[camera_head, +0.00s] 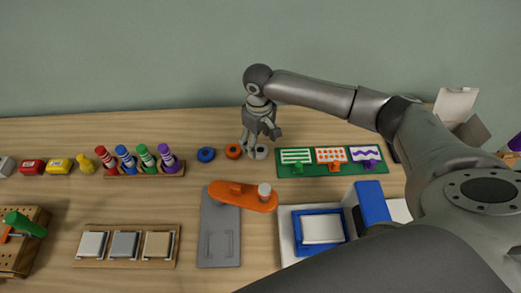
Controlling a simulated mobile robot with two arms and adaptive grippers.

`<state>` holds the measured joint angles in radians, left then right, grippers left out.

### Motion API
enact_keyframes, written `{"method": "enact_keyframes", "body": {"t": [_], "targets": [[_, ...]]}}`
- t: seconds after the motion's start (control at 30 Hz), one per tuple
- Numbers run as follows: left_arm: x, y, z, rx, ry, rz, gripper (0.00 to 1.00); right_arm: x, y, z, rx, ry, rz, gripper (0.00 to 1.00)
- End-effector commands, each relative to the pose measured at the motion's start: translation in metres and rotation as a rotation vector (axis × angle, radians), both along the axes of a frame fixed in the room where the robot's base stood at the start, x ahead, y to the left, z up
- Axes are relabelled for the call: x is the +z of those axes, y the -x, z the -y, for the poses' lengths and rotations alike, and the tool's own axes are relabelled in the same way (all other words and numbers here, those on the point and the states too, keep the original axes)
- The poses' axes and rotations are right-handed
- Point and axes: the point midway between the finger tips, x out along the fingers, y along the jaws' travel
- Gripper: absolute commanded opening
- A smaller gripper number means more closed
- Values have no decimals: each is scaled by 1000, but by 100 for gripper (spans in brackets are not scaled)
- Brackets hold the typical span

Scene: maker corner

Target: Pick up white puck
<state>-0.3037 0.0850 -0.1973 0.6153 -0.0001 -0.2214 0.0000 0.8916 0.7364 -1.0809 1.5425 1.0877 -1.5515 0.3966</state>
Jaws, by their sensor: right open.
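The white puck (262,152) lies on the wooden table near the back. It is at the right end of a short row with an orange puck (233,151) and a blue puck (206,154). My right gripper (256,150) points down over the white puck, with its fingers spread and reaching down around its left side. The fingers hide part of the puck, and I cannot tell whether they touch it. My left gripper is not in view.
A green board (330,171) with patterned cards lies just right of the puck. A rack of markers (143,169) stands to the left. An orange tool (243,196) lies in front on a grey plate (219,248). A blue-and-white device (322,231) stands front right.

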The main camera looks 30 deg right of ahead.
Motion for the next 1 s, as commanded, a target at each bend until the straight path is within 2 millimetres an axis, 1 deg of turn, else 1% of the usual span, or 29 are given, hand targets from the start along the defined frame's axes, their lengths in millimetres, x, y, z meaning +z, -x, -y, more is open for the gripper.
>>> {"method": "enact_keyframes", "body": {"t": [0.03,0.1,0.2,0.3,0.47,0.57,0.83,1.0], "targets": [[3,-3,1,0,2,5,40,-7,2,1,-1,2,-4,68],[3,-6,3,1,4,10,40,-18,1,1,-1,2,-2,68],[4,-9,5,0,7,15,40,-28,1,1,-1,2,-1,68],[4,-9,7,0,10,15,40,-31,1,1,-1,2,2,68],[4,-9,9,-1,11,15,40,-31,1,1,0,2,2,68],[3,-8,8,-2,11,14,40,-31,1,1,0,1,1,58],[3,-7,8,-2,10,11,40,-31,1,1,0,1,0,23],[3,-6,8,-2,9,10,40,-31,1,1,0,1,1,22]]}}
